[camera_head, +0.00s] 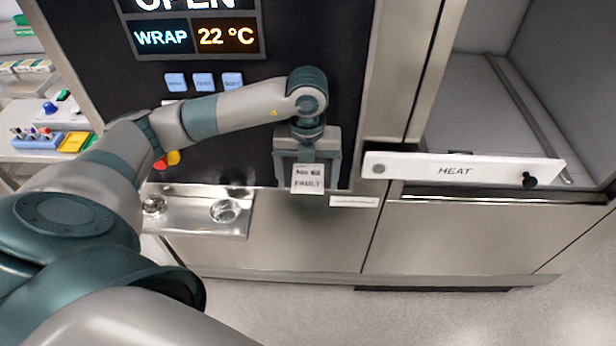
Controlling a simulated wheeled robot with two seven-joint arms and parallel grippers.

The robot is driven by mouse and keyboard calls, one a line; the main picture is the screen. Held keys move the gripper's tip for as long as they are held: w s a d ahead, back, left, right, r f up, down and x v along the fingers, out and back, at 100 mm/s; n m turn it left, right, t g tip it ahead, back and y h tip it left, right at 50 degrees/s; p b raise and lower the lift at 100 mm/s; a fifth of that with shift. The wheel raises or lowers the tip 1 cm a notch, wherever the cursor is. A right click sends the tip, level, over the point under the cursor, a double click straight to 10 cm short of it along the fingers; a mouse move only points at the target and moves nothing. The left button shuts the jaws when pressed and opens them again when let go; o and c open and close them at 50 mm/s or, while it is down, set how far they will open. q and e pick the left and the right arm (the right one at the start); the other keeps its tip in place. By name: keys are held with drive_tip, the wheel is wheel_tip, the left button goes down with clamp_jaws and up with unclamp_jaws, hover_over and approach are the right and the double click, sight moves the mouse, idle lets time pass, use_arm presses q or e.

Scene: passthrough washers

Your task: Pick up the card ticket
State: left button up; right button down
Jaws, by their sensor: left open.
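The card ticket (307,183) is a small white card with dark print, reading something like "No 62 FAMILY". It hangs out from the lower part of the dark machine front, right of the metal tray. My left gripper (308,172) is open and points at the machine front, with its fingers around the card's left and right sides. Whether either finger touches the card I cannot tell. The gripper body hides the card's upper end and any slot there. My right gripper is not in view.
A dark panel with a lit display (195,38) and several blue buttons (203,81) rises above. A metal tray (195,214) juts out at lower left. A white "HEAT" panel (462,169) sticks out at right, below an open compartment. The floor in front is clear.

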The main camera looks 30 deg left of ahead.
sight(308, 187)
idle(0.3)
use_arm(q)
drive_tip(key=c, duration=1.1)
drive_tip(key=shift+r+b, duration=0.3)
drive_tip(key=shift+r, duration=0.05)
wheel_tip(308, 187, up, 3)
drive_tip(key=shift+r+b, duration=0.1)
drive_tip(key=shift+b, duration=0.9)
drive_tip(key=s+d+r, duration=0.1)
drive_tip(key=s+r, duration=0.1)
drive_tip(key=s, duration=0.1)
drive_tip(key=s+d+r+b, duration=0.1)
drive_tip(key=s+r, duration=0.1)
drive_tip(key=s, duration=0.2)
drive_tip(key=s+d+r+b, duration=0.1)
drive_tip(key=s+r, duration=0.2)
drive_tip(key=s, duration=0.1)
drive_tip(key=shift+s+r, duration=0.1)
drive_tip(key=shift+s, duration=0.1)
